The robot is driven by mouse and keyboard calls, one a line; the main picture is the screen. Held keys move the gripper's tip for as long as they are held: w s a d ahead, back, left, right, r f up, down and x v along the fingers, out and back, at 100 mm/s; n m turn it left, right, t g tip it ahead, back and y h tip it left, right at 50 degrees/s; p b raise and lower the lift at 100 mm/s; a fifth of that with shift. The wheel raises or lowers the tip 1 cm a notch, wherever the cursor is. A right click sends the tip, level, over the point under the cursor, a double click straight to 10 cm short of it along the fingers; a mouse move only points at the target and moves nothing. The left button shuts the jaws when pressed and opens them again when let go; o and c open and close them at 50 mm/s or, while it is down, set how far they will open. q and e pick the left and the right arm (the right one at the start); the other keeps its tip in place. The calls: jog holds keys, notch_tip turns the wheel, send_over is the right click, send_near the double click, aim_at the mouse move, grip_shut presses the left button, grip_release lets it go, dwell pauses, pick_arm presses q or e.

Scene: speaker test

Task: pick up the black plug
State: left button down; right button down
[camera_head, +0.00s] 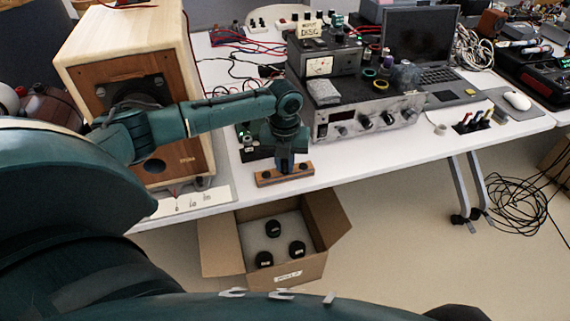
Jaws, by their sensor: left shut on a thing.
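A small wooden block (270,181) with dark round spots on its top lies near the front edge of the white table. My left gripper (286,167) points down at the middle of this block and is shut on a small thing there. The black plug is hidden by the fingers, or too small to make out, so I cannot tell whether it is clear of the block. My right gripper is not in view.
A wooden speaker box (180,50) stands left of the gripper. A metal instrument (345,128) stands close behind and right. An open cardboard box (215,240) with several black round things is on the floor below. A laptop (420,40) and mouse (517,100) are farther right.

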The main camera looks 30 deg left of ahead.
aim_at(285, 160)
pick_arm(q)
notch_tip(285, 160, up, 10)
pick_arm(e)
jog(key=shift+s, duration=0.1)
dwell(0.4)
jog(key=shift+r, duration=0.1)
